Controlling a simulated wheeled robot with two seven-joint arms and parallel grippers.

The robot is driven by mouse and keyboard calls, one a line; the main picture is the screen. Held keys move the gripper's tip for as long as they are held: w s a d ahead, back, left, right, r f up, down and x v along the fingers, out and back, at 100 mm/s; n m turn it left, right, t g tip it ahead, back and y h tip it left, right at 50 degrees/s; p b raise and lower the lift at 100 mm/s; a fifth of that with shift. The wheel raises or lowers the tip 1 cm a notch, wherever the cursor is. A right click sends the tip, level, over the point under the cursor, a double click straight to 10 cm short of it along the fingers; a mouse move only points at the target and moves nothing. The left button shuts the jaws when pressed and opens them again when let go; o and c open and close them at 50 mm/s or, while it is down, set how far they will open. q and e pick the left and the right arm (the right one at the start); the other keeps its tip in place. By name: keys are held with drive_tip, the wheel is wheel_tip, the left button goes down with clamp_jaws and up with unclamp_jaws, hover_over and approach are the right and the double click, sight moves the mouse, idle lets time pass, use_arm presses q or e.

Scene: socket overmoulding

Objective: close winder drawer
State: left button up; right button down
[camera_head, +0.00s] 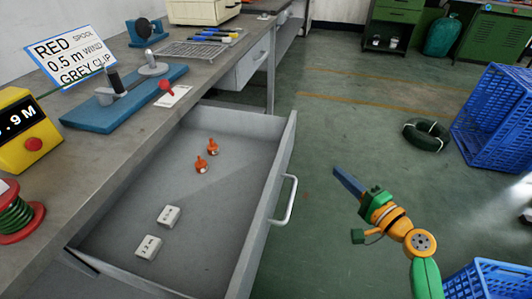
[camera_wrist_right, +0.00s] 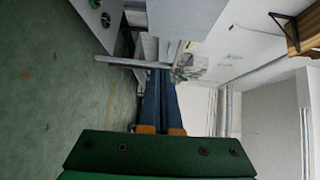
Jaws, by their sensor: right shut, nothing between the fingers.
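The grey drawer (camera_head: 255,215) under the workbench is pulled far open. Its silver bar handle (camera_head: 287,203) is on the front, facing right. My left gripper is not in view.
The workbench (camera_head: 110,160) carries a blue winder base (camera_head: 125,95), a yellow counter (camera_head: 28,130), a green wire spool (camera_head: 15,220) and a sign (camera_head: 70,58). Blue crates (camera_head: 495,115) and a dark coil (camera_head: 427,136) are on the floor at right. Floor beside the drawer is clear.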

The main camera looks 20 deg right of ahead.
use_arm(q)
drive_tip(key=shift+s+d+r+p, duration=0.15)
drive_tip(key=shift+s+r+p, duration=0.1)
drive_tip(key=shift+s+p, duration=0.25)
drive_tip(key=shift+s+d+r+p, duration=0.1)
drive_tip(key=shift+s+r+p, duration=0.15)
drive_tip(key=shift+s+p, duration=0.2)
use_arm(e)
drive_tip(key=w+a+r, duration=0.2)
drive_tip(key=w+a, duration=0.3)
drive_tip(key=w, duration=0.6)
drive_tip(key=shift+w+a+t, duration=0.3)
